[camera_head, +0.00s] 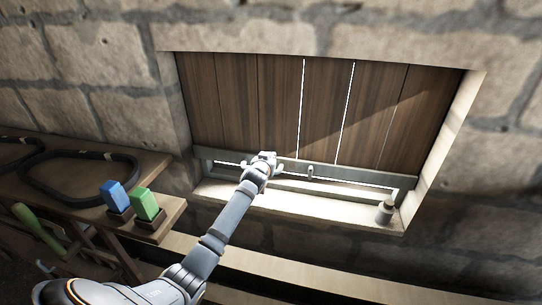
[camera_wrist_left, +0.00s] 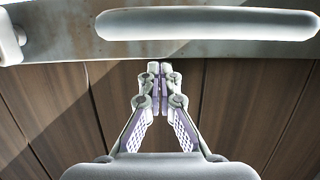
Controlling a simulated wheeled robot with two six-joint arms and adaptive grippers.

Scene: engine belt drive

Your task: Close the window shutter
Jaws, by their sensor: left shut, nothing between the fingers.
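The wooden shutter (camera_head: 330,110) of dark vertical planks fills most of the window opening, with a grey metal rail (camera_head: 350,178) along its lower edge. A narrow bright gap shows below the rail. In the left wrist view, the shutter planks (camera_wrist_left: 50,95) lie under the metal rail (camera_wrist_left: 62,30), which carries a long pale rounded bar (camera_wrist_left: 208,24). My left gripper (camera_head: 264,157) is at the rail, left of the middle. Its fingers (camera_wrist_left: 160,68) are shut and empty, pointing at the rail just short of the pale bar. Contact cannot be told. My right gripper is out of view.
A small jar (camera_head: 384,212) stands on the right of the stone sill (camera_head: 290,203). At left, a wooden table (camera_head: 172,212) holds a blue block (camera_head: 113,194), a green block (camera_head: 146,204) and a black belt (camera_head: 60,190). The stone wall surrounds the window.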

